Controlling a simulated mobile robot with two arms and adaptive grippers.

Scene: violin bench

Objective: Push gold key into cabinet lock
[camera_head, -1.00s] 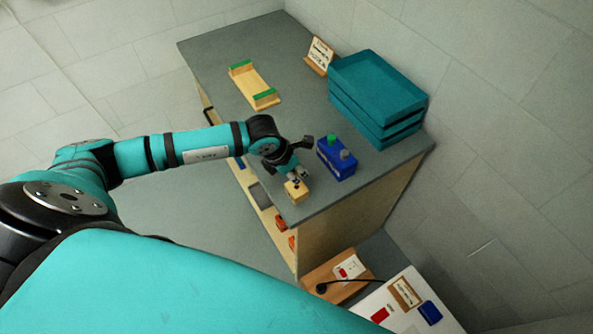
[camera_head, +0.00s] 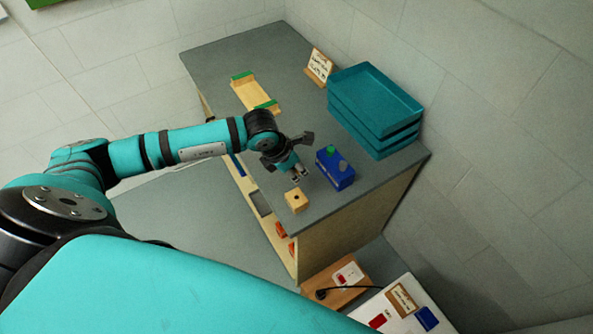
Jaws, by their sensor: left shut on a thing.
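My left gripper (camera_head: 299,174) is over the cabinet's grey top, just above and behind a small wooden block (camera_head: 296,201) with a dark hole in its top. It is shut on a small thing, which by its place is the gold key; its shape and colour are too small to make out. The gripper is apart from the block. The cabinet (camera_head: 326,207) has a front with drawers and orange parts, seen steeply from above. I cannot make out the lock. My right gripper is not in view.
A blue box (camera_head: 335,170) with a green knob stands close right of the gripper. Stacked teal trays (camera_head: 376,102), a small sign (camera_head: 319,67) and a wooden cradle (camera_head: 255,93) with green ends are farther back. A white surface (camera_head: 436,323) with small items lies lower right.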

